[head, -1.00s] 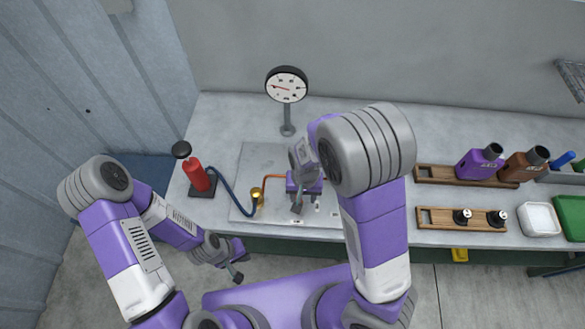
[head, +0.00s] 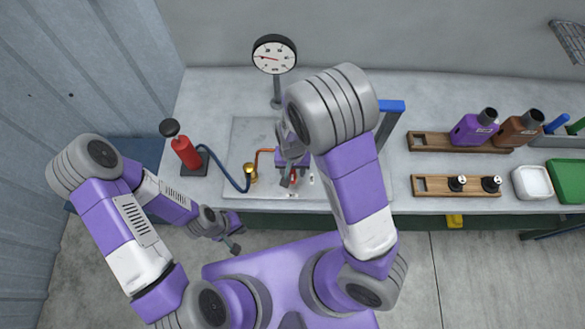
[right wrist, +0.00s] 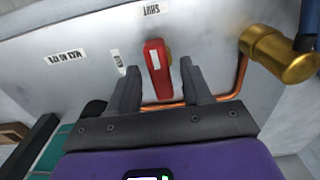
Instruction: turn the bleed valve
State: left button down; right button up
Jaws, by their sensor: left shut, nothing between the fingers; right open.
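The bleed valve's red lever (right wrist: 157,70) shows in the right wrist view, in front of a brass stem on a grey panel (right wrist: 95,30). A label reading SHUT is beside it. My right gripper (right wrist: 160,66) is open, with one finger on either side of the lever; I cannot tell whether either finger touches it. In the head view, my right gripper (head: 289,178) is over the panel (head: 240,140), and its hand and arm hide much of the valve. My left gripper (head: 236,244) is shut and empty, low in front of the bench.
A copper pipe (right wrist: 243,72) runs to a brass fitting (right wrist: 282,55). A red pump (head: 186,152) with a blue hose and a dial gauge (head: 274,54) stand left and behind. Wooden racks (head: 425,187), bottles and trays occupy the bench's right side.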

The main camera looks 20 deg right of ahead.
grip_shut()
jog(key=shift+n, duration=0.4)
jog(key=n, duration=0.7)
jog(key=shift+n, duration=0.3)
jog(key=n+b, duration=0.1)
jog(key=n, duration=0.4)
jog(key=shift+n, duration=2.2)
